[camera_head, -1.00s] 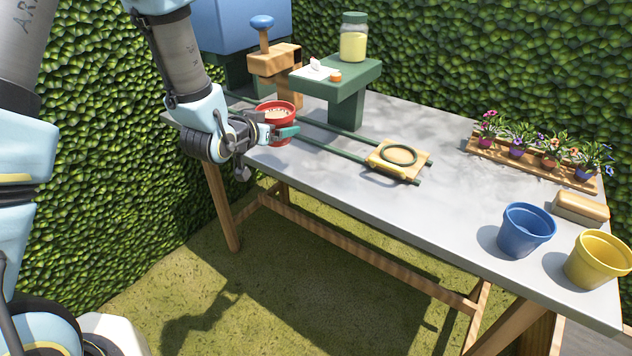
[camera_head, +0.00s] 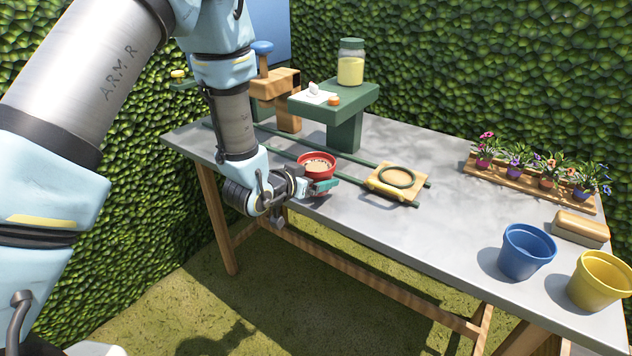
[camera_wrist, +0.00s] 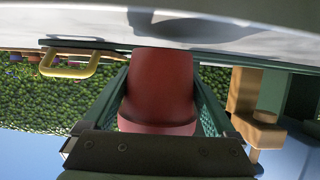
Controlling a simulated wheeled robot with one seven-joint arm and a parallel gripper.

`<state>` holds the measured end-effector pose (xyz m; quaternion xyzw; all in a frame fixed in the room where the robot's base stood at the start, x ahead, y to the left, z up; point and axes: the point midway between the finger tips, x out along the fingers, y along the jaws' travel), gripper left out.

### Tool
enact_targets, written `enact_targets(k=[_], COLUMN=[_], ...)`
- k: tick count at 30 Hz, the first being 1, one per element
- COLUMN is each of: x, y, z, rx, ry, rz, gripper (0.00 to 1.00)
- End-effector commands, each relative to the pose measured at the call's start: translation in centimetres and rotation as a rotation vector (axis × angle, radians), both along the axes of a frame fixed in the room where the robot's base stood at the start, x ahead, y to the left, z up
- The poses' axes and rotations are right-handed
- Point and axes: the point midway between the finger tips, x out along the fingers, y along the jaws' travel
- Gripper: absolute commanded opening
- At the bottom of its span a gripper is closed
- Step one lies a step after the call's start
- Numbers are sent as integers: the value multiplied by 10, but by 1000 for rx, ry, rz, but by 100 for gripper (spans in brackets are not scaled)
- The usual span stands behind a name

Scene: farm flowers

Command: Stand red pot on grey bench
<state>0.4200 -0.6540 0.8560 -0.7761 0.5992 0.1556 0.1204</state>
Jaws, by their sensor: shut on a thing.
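The red pot (camera_head: 317,161) has pale, grainy contents and shows upright in the head view, near the front left of the grey bench (camera_head: 440,222). My gripper (camera_head: 322,183) is shut on the pot from the front left side. In the wrist view the red pot (camera_wrist: 160,85) sits between my two green fingers, with the grey bench (camera_wrist: 80,28) along the top of the picture. A dark shadow on the bench lies apart from the pot's base, so the pot appears held a little above the surface. The exact gap is hard to tell.
A green stand (camera_head: 345,105) with a jar and a wooden press (camera_head: 285,90) are behind. A blue pot (camera_head: 525,253), yellow pot (camera_head: 600,281) and flower tray (camera_head: 530,185) are right. The middle bench is clear.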

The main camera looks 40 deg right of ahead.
Motion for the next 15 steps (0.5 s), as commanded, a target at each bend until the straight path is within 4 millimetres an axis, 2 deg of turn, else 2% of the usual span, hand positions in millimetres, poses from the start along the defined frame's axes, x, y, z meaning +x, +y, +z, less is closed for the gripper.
enact_targets(k=[5,15], x=[1,1], y=[0,0], z=[-16,-19], rx=[-2,-3], ry=[-1,-1], rz=[1,1], gripper=[17,17])
